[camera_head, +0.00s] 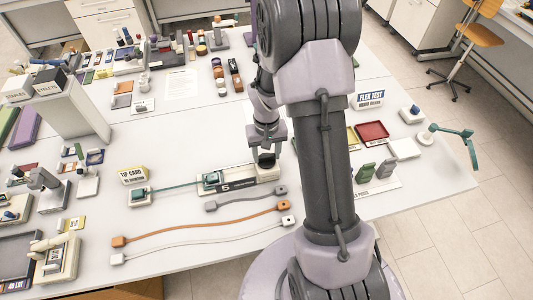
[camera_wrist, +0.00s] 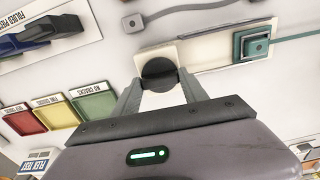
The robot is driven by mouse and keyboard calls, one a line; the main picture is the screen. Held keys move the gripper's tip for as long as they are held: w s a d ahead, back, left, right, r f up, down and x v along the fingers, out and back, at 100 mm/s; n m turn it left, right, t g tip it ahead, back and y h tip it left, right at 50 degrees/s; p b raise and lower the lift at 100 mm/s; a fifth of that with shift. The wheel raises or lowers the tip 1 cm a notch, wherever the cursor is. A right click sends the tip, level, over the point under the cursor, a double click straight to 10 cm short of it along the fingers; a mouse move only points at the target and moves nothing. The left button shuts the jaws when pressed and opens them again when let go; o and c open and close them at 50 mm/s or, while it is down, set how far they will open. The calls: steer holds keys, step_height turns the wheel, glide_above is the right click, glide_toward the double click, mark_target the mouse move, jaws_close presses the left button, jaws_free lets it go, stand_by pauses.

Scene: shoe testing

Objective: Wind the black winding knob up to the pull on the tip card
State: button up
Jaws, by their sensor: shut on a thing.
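The black winding knob (camera_wrist: 159,73) is a round dark knob on a cream block (camera_wrist: 171,53), and my gripper (camera_wrist: 160,88) is shut on it in the wrist view. In the head view my gripper (camera_head: 266,148) comes down over the knob (camera_head: 267,159) at the right end of a long pale device with a black label strip (camera_head: 239,181). A teal clamp (camera_head: 212,179) sits on this device, and a teal cord runs left to a teal end piece (camera_head: 138,192). The tip card (camera_head: 133,175) stands behind that end; its small print is unreadable here.
Grey (camera_head: 245,199), orange (camera_head: 200,225) and white (camera_head: 205,241) cords lie in front of the device. A flex test sign (camera_head: 370,98) stands at the right.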

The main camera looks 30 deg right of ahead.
mark_target(266, 156)
steer(key=o, duration=1.4)
step_height(266, 156, up, 18)
steer(key=p, duration=0.3)
steer(key=shift+f+p, duration=0.25)
steer(key=shift+p, duration=0.1)
steer(key=shift+a, duration=0.1)
